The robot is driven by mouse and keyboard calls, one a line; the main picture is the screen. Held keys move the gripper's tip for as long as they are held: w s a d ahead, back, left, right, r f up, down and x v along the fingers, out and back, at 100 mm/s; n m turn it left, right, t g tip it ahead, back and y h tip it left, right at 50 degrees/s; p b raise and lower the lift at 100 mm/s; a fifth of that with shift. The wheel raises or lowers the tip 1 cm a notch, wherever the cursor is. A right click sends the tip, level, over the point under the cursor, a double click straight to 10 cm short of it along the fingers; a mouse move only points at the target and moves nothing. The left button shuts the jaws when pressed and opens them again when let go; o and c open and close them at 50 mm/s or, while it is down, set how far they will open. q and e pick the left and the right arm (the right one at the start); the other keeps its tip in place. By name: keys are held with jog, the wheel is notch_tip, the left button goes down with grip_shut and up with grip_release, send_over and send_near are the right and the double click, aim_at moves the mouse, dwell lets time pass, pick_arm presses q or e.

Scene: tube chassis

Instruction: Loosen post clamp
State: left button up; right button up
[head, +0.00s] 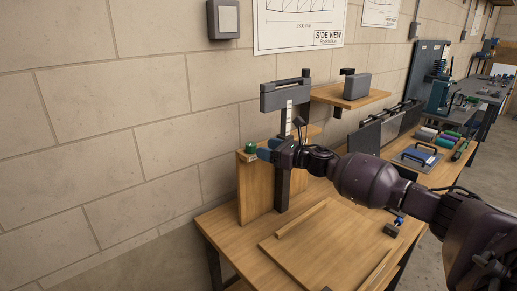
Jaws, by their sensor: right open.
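A dark upright post (283,187) stands at the back of the wooden bench, with a grey head piece (284,96) on top and a pale scale strip on its upper part. A green knob (250,147) sits at the top left edge of an upright wooden panel (255,190) beside the post; I cannot tell whether it belongs to the post clamp. My right gripper (268,149) reaches in from the right across the post, its blue-teal fingertips just right of the knob. It is open, and contact with the knob cannot be told. My arm hides part of the post. My left gripper is not in view.
The wooden bench (225,222) carries a flat board with raised strips (301,218). A small wooden shelf (350,96) with a grey box is right of the post. Rollers and a blue tray (416,157) lie farther right. The block wall is close behind.

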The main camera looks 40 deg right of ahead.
jog(key=shift+b+v, duration=0.35)
jog(key=shift+v, duration=2.35)
